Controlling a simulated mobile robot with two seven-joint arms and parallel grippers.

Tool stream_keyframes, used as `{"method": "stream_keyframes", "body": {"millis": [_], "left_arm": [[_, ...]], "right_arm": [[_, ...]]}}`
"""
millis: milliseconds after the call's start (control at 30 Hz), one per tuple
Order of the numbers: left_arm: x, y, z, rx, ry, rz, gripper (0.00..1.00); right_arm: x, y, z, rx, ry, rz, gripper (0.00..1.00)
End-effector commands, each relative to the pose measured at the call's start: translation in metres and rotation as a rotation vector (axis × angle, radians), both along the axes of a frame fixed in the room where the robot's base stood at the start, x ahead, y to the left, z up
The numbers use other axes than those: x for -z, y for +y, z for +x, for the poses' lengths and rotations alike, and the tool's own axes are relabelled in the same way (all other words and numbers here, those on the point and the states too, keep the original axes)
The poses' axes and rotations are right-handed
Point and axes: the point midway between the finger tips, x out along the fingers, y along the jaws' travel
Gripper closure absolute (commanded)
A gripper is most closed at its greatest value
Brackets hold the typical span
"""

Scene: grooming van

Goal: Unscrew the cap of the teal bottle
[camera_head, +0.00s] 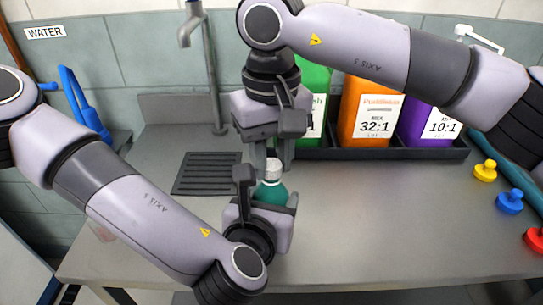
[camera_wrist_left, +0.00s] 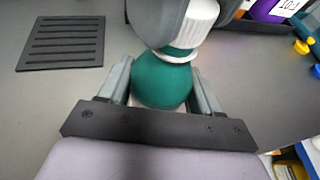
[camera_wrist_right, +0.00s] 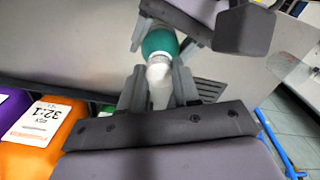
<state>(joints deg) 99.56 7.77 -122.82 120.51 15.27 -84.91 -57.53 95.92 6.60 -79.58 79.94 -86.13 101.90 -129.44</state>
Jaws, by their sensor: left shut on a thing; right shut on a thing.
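The teal bottle (camera_head: 270,191) stands upright over the counter, its lower part hidden behind my left gripper (camera_head: 268,200). My left gripper is shut on the bottle's body; the left wrist view shows the teal body (camera_wrist_left: 162,82) between its fingers. The white ribbed cap (camera_head: 273,168) is at the bottle's top and also shows in the left wrist view (camera_wrist_left: 198,22). My right gripper (camera_head: 273,155) points down from above and is shut on the cap. In the right wrist view the white cap (camera_wrist_right: 159,90) lies between its fingers. I cannot tell how far the cap is turned.
A black tray (camera_head: 385,153) at the back holds green (camera_head: 313,85), orange (camera_head: 362,110) and purple (camera_head: 420,124) jugs. A faucet (camera_head: 192,30) and dark drain grid (camera_head: 207,173) are at left. Yellow (camera_head: 485,171), blue (camera_head: 510,201) and red (camera_head: 536,239) knobs sit at right. The counter's middle right is clear.

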Motion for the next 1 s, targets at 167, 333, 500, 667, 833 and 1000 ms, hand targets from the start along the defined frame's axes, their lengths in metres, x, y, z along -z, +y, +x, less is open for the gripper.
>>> {"method": "stream_keyframes", "body": {"millis": [167,333,500,667,833,1000], "left_arm": [[0.000,0.000,0.000,0.000,-0.001,0.000,1.00],[0.000,0.000,0.000,0.000,-0.001,0.000,1.00],[0.000,0.000,0.000,0.000,-0.001,0.000,1.00],[0.000,0.000,0.000,0.000,-0.001,0.000,1.00],[-0.001,0.000,0.000,0.000,-0.001,0.000,1.00],[-0.001,0.000,0.000,0.000,-0.001,0.000,1.00]], "right_arm": [[-0.007,0.000,0.000,0.000,0.000,0.001,1.00],[-0.013,0.000,0.000,-0.001,0.000,-0.001,1.00],[-0.018,0.000,0.000,-0.001,-0.001,-0.001,1.00],[-0.020,0.000,0.000,-0.001,0.000,0.000,1.00],[-0.019,0.000,0.000,-0.001,0.000,0.000,1.00],[-0.028,0.000,0.000,0.000,-0.001,0.002,1.00]]}}
